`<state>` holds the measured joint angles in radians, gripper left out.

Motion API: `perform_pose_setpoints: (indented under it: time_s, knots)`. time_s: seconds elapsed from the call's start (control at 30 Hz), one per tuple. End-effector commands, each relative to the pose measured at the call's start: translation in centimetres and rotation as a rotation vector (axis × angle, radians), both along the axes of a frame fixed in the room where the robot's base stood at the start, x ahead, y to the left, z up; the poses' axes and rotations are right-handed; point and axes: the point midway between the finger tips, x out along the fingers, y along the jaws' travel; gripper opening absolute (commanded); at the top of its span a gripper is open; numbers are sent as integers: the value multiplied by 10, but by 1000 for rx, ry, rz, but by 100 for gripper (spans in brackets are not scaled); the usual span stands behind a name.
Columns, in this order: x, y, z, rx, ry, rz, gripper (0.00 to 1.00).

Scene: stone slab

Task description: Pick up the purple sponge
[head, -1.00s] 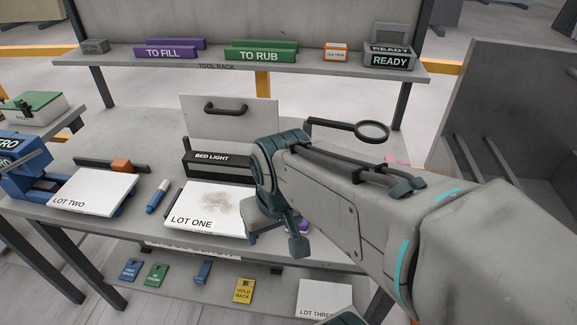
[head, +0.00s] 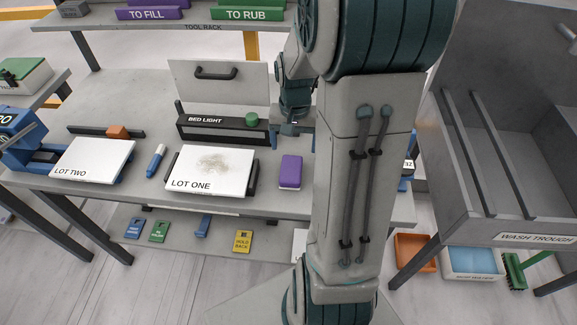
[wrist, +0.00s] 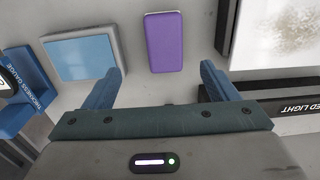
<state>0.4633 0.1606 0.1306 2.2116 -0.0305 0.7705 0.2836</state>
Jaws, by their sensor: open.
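The purple sponge (head: 290,172) lies flat on the grey bench top, just right of the white LOT ONE slab (head: 213,172). In the wrist view the sponge (wrist: 164,42) sits ahead of and between the two blue fingers, apart from both. My gripper (head: 291,129) hangs over the bench behind the sponge in the head view, partly hidden by my arm. The gripper (wrist: 158,86) is open, with nothing between its fingers.
The black BED LIGHT bar (head: 222,128) with a green knob stands behind LOT ONE. A blue pad (wrist: 80,57) and a blue thickness gauge (wrist: 18,100) lie on the sponge's other side. The wash trough (head: 500,150) stands at the right.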

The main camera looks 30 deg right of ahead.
Motion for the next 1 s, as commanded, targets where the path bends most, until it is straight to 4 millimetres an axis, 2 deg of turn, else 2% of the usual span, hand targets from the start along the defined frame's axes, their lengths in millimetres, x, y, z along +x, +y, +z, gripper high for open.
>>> perform_pose_setpoints:
  time_s: [0.1,0.3,0.63,1.0]
  knots:
    - [-1,1,-26,3,6,1,80]
    - [0,1,-56,2,5,2,80]
    - [2,2,-74,2,3,3,80]
    - [8,2,-113,1,3,2,80]
